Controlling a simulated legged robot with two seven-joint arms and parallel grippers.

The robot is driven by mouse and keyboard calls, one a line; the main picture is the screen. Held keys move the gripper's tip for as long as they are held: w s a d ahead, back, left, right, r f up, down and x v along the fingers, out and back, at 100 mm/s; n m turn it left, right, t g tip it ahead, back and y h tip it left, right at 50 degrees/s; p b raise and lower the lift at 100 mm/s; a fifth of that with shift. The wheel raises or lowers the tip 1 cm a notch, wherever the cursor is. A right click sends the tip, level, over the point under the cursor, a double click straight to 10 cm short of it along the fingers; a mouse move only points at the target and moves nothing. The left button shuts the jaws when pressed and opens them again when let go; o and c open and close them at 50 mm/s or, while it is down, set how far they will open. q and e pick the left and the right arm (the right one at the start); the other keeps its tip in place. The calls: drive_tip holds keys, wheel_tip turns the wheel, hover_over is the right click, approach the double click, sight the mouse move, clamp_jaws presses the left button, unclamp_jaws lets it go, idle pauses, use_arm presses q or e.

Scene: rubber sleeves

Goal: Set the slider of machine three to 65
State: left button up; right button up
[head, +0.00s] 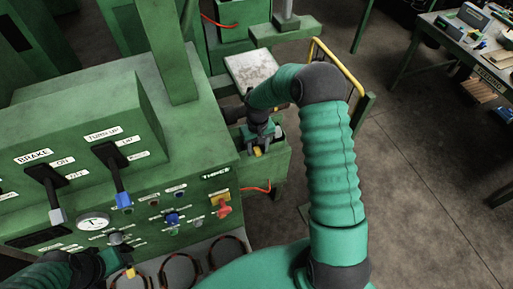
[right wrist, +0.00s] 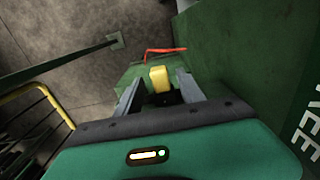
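Machine three (head: 190,120) is the green machine at the left of the head view. A sign reading THREE (head: 216,172) is on its panel; part of that lettering shows in the right wrist view (right wrist: 302,128). A yellow block (head: 257,151), possibly the slider's knob, is by a green box at the machine's right side. My right gripper (head: 262,136) is above it. In the right wrist view (right wrist: 158,90) its fingers stand apart on both sides of the yellow block (right wrist: 160,78), with visible gaps. No scale reading is legible. My left gripper (head: 122,262) is low by the panel; its fingers are unclear.
The panel carries a brake lever (head: 48,190), a second lever (head: 115,175), a gauge (head: 93,221) and a red switch (head: 222,209). A yellow rail (head: 338,65) stands behind my right arm. A red cable (right wrist: 165,50) lies beyond the block.

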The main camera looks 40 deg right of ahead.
wheel_tip(320, 180, up, 17)
drive_tip(key=b, duration=0.2)
drive_tip(key=shift+f+b, duration=0.15)
drive_tip(key=shift+b, duration=0.2)
idle(0.3)
